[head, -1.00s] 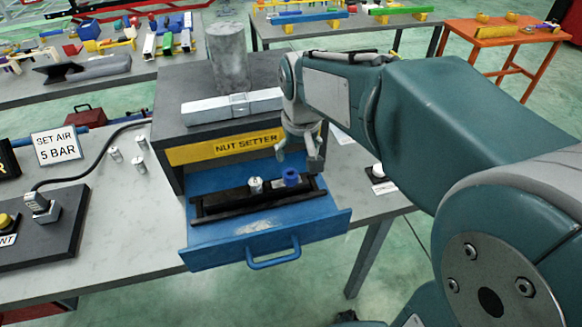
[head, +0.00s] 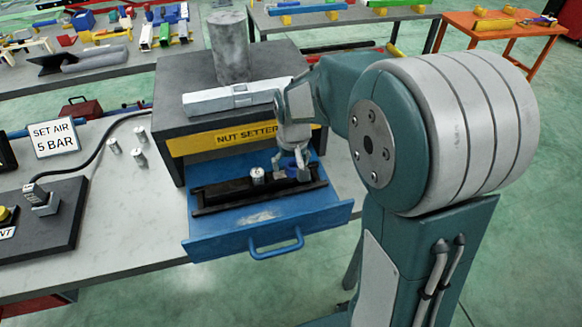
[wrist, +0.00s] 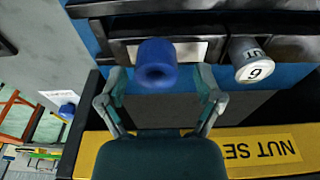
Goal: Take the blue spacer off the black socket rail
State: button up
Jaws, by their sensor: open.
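The blue spacer (wrist: 157,62) is a short round piece with a hole in its end. It sits on the black socket rail (head: 228,196), inside the open blue drawer (head: 215,250). A silver socket (wrist: 250,62) marked 6 is on the rail beside it; the head view shows it too (head: 258,176). My gripper (head: 289,166) is over the rail's right part, pointing down. In the wrist view its open fingers are on either side of the spacer, with gaps showing. In the head view my gripper mostly hides the spacer.
The grey NUT SETTER cabinet (head: 178,110) stands right behind the drawer, with a grey bar and cylinder on top. The drawer handle (head: 275,244) sticks out in front. Several silver sockets (head: 140,158) stand on the bench to the left. Open floor lies right.

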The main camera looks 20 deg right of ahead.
jog(key=shift+a+f, duration=0.1)
jog(key=shift+f, duration=0.35)
jog(key=shift+d, duration=0.25)
jog(key=shift+c, duration=0.7)
jog(key=shift+d, duration=0.1)
grip_shut()
jog(key=shift+a, duration=0.2)
jog(key=shift+r, duration=0.1)
